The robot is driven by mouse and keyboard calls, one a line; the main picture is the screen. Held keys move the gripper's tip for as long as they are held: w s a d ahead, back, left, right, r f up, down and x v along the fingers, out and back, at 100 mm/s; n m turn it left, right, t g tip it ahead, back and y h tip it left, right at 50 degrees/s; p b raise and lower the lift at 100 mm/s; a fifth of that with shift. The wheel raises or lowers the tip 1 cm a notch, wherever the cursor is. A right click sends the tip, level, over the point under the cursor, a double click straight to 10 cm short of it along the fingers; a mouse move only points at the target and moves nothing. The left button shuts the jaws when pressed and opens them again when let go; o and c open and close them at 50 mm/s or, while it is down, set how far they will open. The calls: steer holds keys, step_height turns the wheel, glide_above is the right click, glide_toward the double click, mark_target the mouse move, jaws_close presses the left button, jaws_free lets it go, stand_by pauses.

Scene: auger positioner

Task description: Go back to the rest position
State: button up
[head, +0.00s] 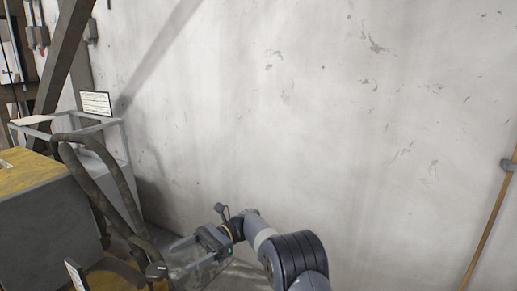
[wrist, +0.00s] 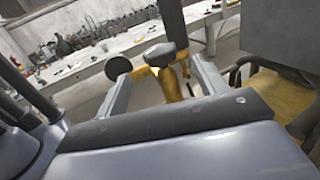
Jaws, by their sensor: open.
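My gripper (head: 178,258) is low in the head view, left of the centre, at the end of my grey and black arm. Its fingers point left. It also shows in the wrist view (wrist: 160,72), where the two pale fingers stand wide apart. No object is held between them. A yellow stand-like thing (wrist: 170,84) with a grey top shows beyond the gap between the fingers. I cannot tell its distance.
A pale wall (head: 290,110) fills the head view behind my arm. At left stand a grey box (head: 50,235) with a yellow top and dark curved tubes (head: 95,190). A brown pipe (head: 490,225) runs at right. The wrist view shows a cluttered workbench (wrist: 70,77).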

mark_target(166, 272)
steer(key=p+x, duration=0.2)
steer(key=x, duration=0.6)
steer(key=shift+s+a+r, duration=0.1)
steer(key=shift+s+r, duration=0.1)
steer(key=shift+f+m+t+y, duration=0.25)
steer(key=shift+m+t+y, duration=0.05)
steer(key=shift+m+t+y+b, duration=0.5)
steer(key=shift+t, duration=0.2)
steer(key=m+t+y+b, duration=0.1)
steer(key=m+t, duration=0.1)
steer(key=t, duration=0.1)
steer(key=shift+y, duration=0.3)
steer(key=m+t+y+b, duration=0.1)
steer(key=m+t, duration=0.3)
steer(key=t, duration=0.2)
steer(key=shift+m+t, duration=1.5)
steer(key=shift+t, duration=0.7)
steer(key=shift+d+b, duration=0.3)
steer(key=shift+b, duration=0.05)
steer(key=shift+s+d, duration=0.1)
steer(key=shift+d, duration=0.25)
steer(key=shift+d+r, duration=0.1)
